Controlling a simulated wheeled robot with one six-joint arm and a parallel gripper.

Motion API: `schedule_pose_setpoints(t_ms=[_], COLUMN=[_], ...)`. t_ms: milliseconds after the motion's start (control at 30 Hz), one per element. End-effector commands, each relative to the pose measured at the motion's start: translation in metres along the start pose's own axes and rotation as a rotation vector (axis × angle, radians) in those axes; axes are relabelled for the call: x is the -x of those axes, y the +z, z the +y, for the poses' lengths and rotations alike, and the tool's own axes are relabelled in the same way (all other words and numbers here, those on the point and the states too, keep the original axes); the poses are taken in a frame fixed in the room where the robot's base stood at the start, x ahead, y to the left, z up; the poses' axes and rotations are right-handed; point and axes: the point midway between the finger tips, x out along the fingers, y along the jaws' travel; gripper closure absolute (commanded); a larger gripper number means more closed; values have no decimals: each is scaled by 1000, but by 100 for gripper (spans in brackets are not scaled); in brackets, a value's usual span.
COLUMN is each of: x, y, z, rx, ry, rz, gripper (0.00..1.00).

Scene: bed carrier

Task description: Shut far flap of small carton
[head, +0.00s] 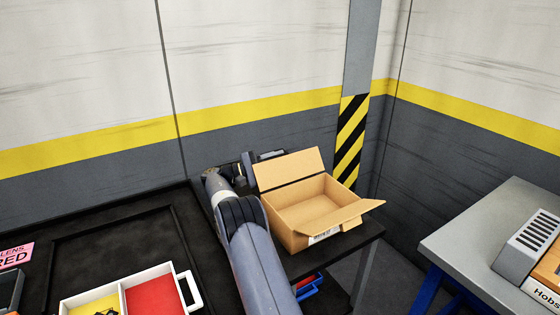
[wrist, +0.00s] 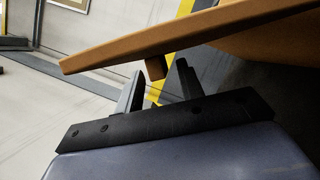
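The small brown carton (head: 293,239) stands open on the dark bench's right end. Its far flap (head: 288,168) stands up, leaning slightly back. A brown cardboard panel, apparently the far flap (wrist: 120,55), crosses just beyond the fingertips. A small brown piece shows between them; I cannot tell whether they touch it.
A white divided tray (head: 122,290) with yellow and red compartments sits at the front left of the bench. A striped pillar (head: 350,135) and the wall stand close behind the carton. A grey table (head: 460,235) is at the right, across a gap.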

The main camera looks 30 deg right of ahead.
Motion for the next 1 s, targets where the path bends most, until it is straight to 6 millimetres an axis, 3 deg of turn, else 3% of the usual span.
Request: schedule_pose_setpoints(t_ms=[400, 833, 1000], x=[-10, -10, -10], y=[0, 0, 0], z=[0, 0, 0], rx=[1, 1, 1], ry=[0, 0, 0], rz=[0, 0, 0], gripper=[64, 98, 100])
